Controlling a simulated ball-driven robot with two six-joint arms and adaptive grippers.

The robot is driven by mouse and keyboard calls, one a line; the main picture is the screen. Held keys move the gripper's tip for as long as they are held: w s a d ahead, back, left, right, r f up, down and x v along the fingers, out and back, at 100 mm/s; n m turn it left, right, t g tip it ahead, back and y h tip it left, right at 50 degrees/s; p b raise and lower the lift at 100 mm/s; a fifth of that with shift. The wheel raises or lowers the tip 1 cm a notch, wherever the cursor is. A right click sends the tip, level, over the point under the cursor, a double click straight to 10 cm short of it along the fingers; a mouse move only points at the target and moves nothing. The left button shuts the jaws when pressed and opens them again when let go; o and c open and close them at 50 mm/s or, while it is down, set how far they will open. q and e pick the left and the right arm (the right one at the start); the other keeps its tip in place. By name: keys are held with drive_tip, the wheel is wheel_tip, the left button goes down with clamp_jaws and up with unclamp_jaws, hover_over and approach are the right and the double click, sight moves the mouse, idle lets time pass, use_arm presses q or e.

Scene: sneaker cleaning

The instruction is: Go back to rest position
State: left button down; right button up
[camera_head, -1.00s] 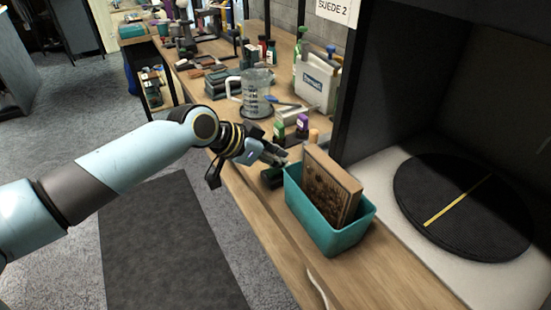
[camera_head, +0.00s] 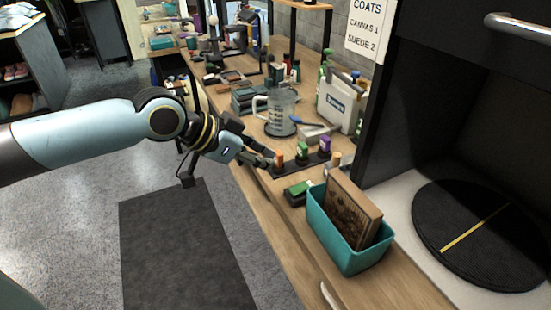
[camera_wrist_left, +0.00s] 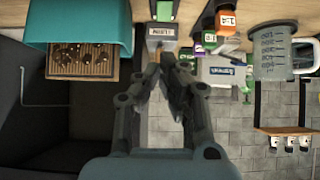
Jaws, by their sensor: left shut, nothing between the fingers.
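My left gripper (camera_head: 268,157) reaches in from the left over the bench's front edge. Its fingers are shut with nothing between them, and they show together in the left wrist view (camera_wrist_left: 170,62). A small black item with a green top (camera_head: 299,189) stands on the bench just beyond and below the fingers, apart from them; a labelled block shows near the fingertips in the wrist view (camera_wrist_left: 163,32). A teal bin (camera_head: 340,256) holding an upright brown board (camera_head: 352,208) stands to the right of the gripper. My right gripper is not in view.
A rack of small bottles (camera_head: 302,153), a clear measuring jug (camera_head: 281,112) and a white caddy (camera_head: 338,104) stand on the wooden bench behind the gripper. A dark cabinet with a round black turntable (camera_head: 480,235) is at right. The floor at left, with a dark mat (camera_head: 185,250), is open.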

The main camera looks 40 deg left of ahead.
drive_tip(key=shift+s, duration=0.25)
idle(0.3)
